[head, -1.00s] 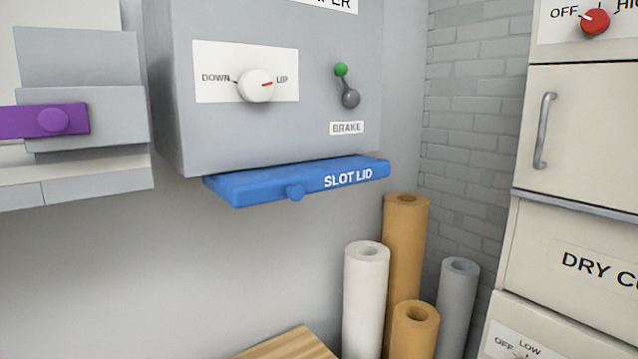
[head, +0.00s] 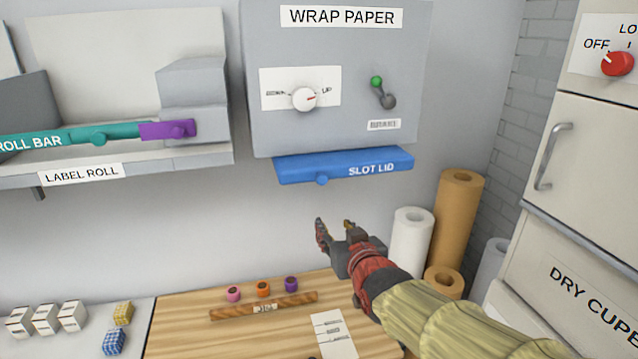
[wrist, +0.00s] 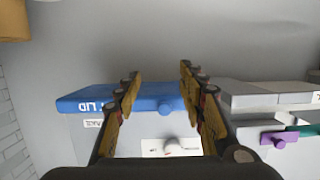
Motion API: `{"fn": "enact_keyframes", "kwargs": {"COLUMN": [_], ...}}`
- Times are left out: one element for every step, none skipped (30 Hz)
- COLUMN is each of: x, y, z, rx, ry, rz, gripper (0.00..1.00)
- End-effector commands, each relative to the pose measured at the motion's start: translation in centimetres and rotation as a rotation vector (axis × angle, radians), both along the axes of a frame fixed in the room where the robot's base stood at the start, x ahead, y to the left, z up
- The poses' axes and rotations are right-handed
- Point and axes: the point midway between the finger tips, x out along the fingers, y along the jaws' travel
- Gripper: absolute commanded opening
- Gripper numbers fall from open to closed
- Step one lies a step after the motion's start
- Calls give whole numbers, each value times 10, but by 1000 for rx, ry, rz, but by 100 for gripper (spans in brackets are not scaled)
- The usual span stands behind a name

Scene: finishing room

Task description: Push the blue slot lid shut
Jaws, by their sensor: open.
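The blue slot lid (head: 343,167) sticks out from the bottom edge of the grey wrap paper box (head: 340,60). It carries white lettering and a small round blue knob (head: 322,179) on its front. My gripper (head: 334,224) is open and empty, below and in front of the lid in the head view. In the wrist view the lid (wrist: 150,98) appears upside down, with its knob (wrist: 166,106) between my spread fingers (wrist: 158,78). I see no contact between fingers and lid.
The box has a white dial (head: 305,99) and a green-tipped brake lever (head: 382,92). Paper rolls (head: 457,205) stand at the right. A label roll unit (head: 80,172) is at the left. Below is a wooden board (head: 200,330) with small coloured rings (head: 263,289).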

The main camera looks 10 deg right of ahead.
Motion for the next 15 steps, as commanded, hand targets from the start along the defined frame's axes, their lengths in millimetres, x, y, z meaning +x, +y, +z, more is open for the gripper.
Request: {"fn": "enact_keyframes", "kwargs": {"x": [5, 7, 9, 10, 10, 11, 11, 11, 13, 14, 16, 19, 22, 25, 30], "y": [0, 0, 0, -1, -1, -1, -1, -1, -1, -1, -1, -1, -1, -1, -1], "z": [18, 29, 43, 50, 56, 62, 65, 68, 70, 71, 72, 72, 72, 72, 71], "rx": [0, 0, 0, 0, 0, -1, -1, -1, -1, -1, -1, -1, -1, -1, -1], "ry": [-69, -108, -154, -181, -203, -225, -239, -247, -255, -258, -259, -259, -258, -257, -256], "rz": [-1, -1, -1, -2, -2, -2, -2, -2, -2, -2, -2, -2, -2, -2, -2], "gripper": [40, 40, 40, 40, 40, 40, 40, 40, 40, 40, 40, 40, 40, 40, 40]}}
